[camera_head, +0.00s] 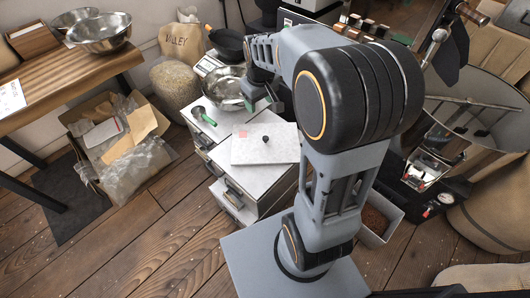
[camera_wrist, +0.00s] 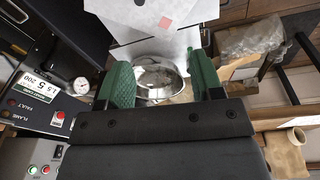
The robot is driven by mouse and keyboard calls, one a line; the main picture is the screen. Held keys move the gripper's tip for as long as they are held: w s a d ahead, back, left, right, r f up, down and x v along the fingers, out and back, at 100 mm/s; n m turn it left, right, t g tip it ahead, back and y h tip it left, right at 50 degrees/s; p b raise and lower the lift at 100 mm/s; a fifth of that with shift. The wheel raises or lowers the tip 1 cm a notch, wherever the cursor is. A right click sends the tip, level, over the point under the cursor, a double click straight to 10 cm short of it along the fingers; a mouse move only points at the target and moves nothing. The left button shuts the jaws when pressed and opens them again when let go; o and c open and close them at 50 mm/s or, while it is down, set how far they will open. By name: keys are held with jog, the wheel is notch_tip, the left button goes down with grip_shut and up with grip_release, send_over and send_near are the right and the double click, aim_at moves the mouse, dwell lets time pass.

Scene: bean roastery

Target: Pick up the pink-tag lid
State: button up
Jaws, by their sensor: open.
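The pink-tag lid (camera_head: 281,148) is a pale, flat square panel with a small dark knob and a pink tag near one edge. It lies on top of the white drawer unit. In the wrist view the lid (camera_wrist: 182,10) shows at the top edge, partly cut off, with its pink tag visible. My gripper (camera_wrist: 162,82) is open and empty, its two green fingers apart. In the head view my gripper (camera_head: 262,98) is beyond the lid, near the metal bowl (camera_head: 224,86), and is partly hidden by my arm. The wrist view shows the bowl (camera_wrist: 160,78) between the fingers.
A green-handled scoop (camera_head: 204,116) lies on the drawer unit (camera_head: 250,205), left of the lid. A crate of packaging (camera_head: 112,140) stands on the floor at left. A control panel (camera_wrist: 38,105) is at left in the wrist view. Front-left floor is clear.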

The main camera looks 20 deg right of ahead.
jog(key=w+d+f+n+g+b, duration=0.1)
jog(key=w+d+f+b, duration=0.25)
jog(key=f, duration=0.45)
jog(key=w+d+f+n+g+b, duration=0.1)
jog(key=w+d+f+b, duration=0.1)
jog(key=w+f, duration=0.5)
jog(key=b, duration=0.2)
send_over(266, 138)
jog(key=f, duration=0.9)
jog(key=shift+w+f, duration=0.2)
jog(key=shift+f, duration=0.2)
jog(key=shift+s+f+b, duration=0.1)
jog(key=shift+f+b, duration=0.8)
jog(key=shift+f, duration=2.3)
jog(key=shift+c, duration=0.2)
jog(key=shift+r, duration=0.1)
jog(key=c, duration=1.1)
